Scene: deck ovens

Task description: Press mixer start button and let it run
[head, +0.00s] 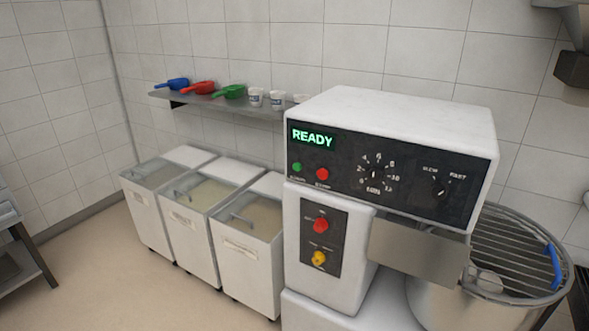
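The mixer (390,112) stands right of centre in the head view, a white machine with a black control panel. Its display (312,137) reads READY in green. Below the display are a green button (297,167) and a red button (322,174). To their right are a numbered timer dial (374,173) and a speed knob (438,187). A lower panel carries a red button (320,225) and a yellow button (318,258). The bowl (440,305) sits at lower right under a wire guard (520,250) with a blue handle (553,266). Neither gripper shows.
Several white ingredient bins (245,245) with clear lids stand left of the mixer. A wall shelf (205,99) holds blue, red and green scoops and white cups. A table (32,255) edges in at left. The floor (110,285) at lower left is clear.

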